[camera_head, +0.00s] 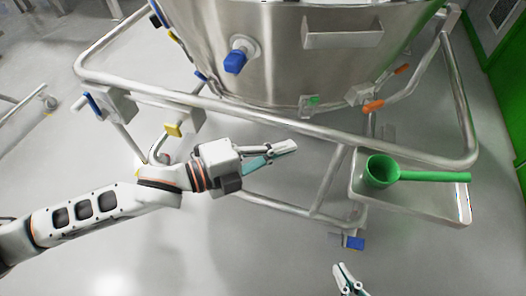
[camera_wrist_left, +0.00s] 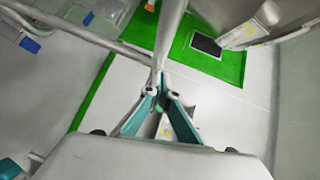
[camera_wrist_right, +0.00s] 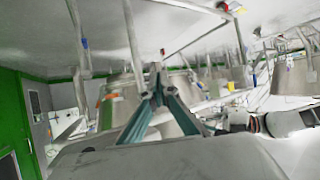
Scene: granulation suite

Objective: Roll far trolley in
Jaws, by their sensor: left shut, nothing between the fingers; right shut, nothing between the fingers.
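A steel trolley of bent tube (camera_head: 250,112) carries a large steel vessel (camera_head: 270,50) at the top middle of the head view. Whether it is the far trolley I cannot tell. My left gripper (camera_head: 292,147) is shut and empty, just on the near side of the trolley's front rail and over its lower tubes. In the left wrist view a grey tube (camera_wrist_left: 168,40) runs right by its fingertips; contact is not clear. My right gripper (camera_head: 345,268) is shut and empty at the bottom of the head view, apart from the trolley. In the right wrist view several steel vessels (camera_wrist_right: 125,105) lie beyond it.
A steel tray (camera_head: 425,205) at the trolley's right side holds a green scoop (camera_head: 383,170). Blue-tabbed casters (camera_head: 355,242) stand on the floor. Another tube frame (camera_head: 25,105) shows at far left. A green wall (camera_head: 505,80) is at right. Grey floor (camera_head: 130,255) is clear in front.

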